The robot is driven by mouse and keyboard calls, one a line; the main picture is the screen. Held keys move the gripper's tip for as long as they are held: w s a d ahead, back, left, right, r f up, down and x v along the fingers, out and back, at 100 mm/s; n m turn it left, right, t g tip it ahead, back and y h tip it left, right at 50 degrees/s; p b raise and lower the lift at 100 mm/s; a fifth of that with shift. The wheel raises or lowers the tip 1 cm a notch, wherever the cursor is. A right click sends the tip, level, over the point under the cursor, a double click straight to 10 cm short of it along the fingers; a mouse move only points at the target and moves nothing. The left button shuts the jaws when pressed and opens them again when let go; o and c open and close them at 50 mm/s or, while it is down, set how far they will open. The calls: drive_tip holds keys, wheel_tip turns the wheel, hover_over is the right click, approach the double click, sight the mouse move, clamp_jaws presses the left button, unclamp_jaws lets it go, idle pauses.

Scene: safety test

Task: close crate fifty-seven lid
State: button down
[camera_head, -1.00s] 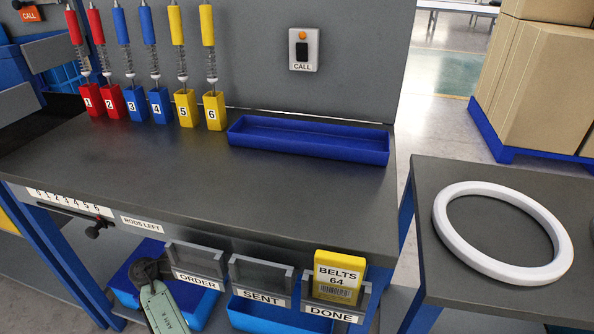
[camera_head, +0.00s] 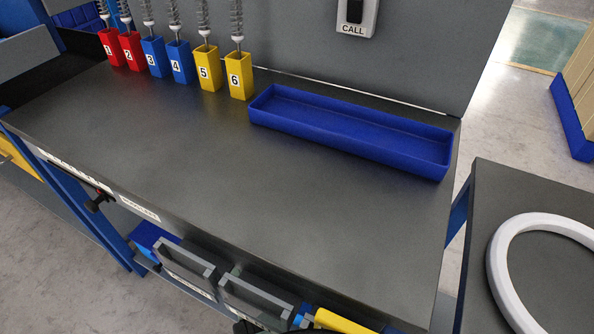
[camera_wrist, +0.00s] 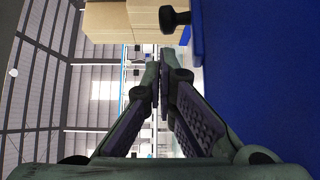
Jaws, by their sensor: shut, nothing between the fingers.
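No crate or lid marked fifty-seven can be made out in either view. My gripper (camera_wrist: 162,62) shows in the wrist view, its two dark fingers shut together with nothing between them. A large plain blue surface (camera_wrist: 260,90) fills the right of the wrist view, beside the fingers. I cannot tell what it belongs to. A dark knob (camera_wrist: 172,18) juts out at the top, next to that blue surface. My gripper cannot be made out in the head view.
The workbench (camera_head: 200,150) is mostly clear. A long blue tray (camera_head: 350,138) and numbered holders (camera_head: 181,62) line its back. A white ring (camera_head: 505,270) lies on the side table (camera_head: 490,195). Grey bins (camera_head: 255,300) and a yellow box (camera_head: 340,321) are along the bench front.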

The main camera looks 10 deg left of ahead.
drive_tip(key=x, duration=0.5)
drive_tip(key=shift+f, duration=0.1)
idle(0.3)
